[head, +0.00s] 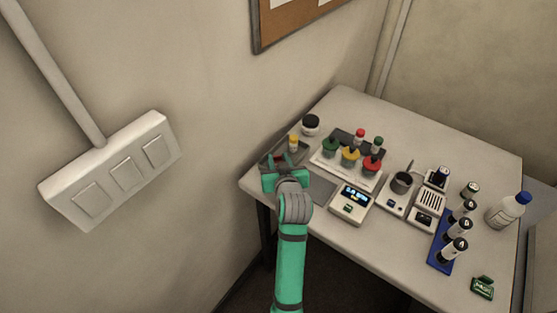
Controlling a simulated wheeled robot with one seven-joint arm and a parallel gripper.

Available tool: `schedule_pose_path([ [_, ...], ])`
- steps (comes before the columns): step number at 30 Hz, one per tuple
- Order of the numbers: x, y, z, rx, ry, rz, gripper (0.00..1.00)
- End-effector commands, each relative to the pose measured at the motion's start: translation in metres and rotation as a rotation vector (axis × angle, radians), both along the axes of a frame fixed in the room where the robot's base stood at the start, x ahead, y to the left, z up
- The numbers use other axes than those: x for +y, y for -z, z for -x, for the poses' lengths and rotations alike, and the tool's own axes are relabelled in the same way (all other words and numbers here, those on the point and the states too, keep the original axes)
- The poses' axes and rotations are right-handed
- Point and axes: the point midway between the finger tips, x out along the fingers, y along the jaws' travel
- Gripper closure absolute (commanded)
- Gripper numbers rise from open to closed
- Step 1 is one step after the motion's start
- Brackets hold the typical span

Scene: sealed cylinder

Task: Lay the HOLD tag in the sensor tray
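My gripper (286,161) is over the left corner of the table, its fingers pointing away from the camera. A small reddish patch shows between or just behind the fingers. It is too small to tell whether this is the HOLD tag or whether the gripper holds it. A dark tray-like piece (269,161) shows around the fingers, largely hidden by my gripper; I cannot tell if it is the sensor tray. A small green piece with pale markings (483,287) lies at the front right; its lettering is unreadable.
A yellow-capped vial (293,141) and a dark-lidded jar (311,125) stand close behind my gripper. A white rack (330,166) with coloured-topped items, a scale (351,204), a cup (402,182), a blue rack (438,254) with vials and a bottle (506,211) stand to the right.

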Motion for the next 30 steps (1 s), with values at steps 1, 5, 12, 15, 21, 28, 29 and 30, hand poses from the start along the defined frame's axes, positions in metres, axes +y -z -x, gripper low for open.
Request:
schedule_pose_path([
  [1, -0.001, -0.002, 0.003, -0.002, 0.000, 0.000, 0.71],
  [5, -0.004, -0.008, 0.019, -0.002, 0.001, 0.000, 0.71],
  [12, -0.010, -0.027, 0.064, -0.003, 0.001, 0.000, 0.71],
  [15, -0.012, -0.034, 0.080, -0.002, 0.000, 0.000, 0.71],
  [21, -0.014, -0.043, 0.103, -0.001, -0.002, 0.000, 0.71],
  [28, -0.017, -0.047, 0.110, -0.001, -0.001, 0.000, 0.71],
  [29, -0.017, -0.046, 0.110, -0.001, 0.000, 0.001, 0.71],
  [30, -0.017, -0.047, 0.110, -0.001, -0.001, 0.000, 0.71],
])
